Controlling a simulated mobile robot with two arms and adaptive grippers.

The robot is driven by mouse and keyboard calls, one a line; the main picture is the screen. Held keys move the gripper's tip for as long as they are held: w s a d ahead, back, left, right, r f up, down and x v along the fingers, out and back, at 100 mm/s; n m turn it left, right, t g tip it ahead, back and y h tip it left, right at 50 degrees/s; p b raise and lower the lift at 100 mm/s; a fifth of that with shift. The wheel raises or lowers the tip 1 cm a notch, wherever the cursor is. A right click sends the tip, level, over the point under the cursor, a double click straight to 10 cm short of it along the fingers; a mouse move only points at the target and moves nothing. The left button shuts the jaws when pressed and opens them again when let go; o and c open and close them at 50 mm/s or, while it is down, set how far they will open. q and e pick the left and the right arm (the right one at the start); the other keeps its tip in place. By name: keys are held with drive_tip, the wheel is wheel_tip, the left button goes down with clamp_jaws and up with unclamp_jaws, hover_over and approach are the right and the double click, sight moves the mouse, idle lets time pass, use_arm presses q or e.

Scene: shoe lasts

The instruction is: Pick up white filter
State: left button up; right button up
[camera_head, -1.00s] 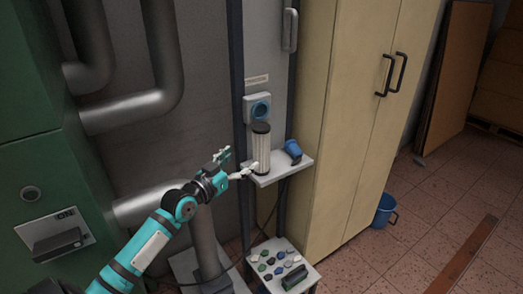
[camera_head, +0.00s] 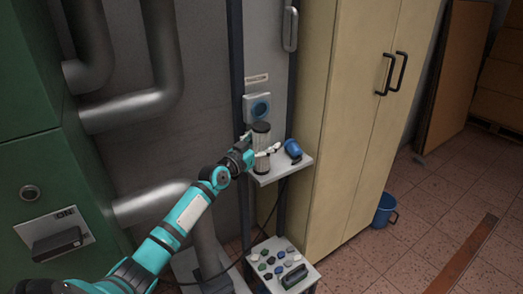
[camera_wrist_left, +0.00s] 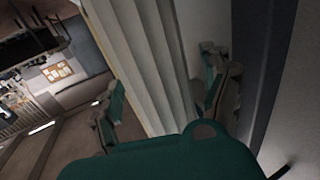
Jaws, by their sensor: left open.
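The white filter (camera_head: 262,138) is a pleated cylinder with a dark top cap. It stands upright on a small white shelf (camera_head: 264,180). My left gripper (camera_head: 260,144) is open at the filter's mid-height, with one finger on each side of it. In the left wrist view the pleated filter (camera_wrist_left: 148,65) rises between the two fingers of the gripper (camera_wrist_left: 162,95). I cannot tell whether either finger touches it. The front finger hides part of the filter in the head view. My right gripper is not in view.
A blue object (camera_head: 293,150) lies on the shelf just right of the filter. A lower stand (camera_head: 310,279) carries several small pieces. A beige cabinet (camera_head: 345,110) closes off the right side.

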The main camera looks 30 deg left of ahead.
use_arm(q)
drive_tip(key=shift+c, duration=0.4)
drive_tip(key=c, duration=1.4)
drive_tip(key=shift+c, duration=0.3)
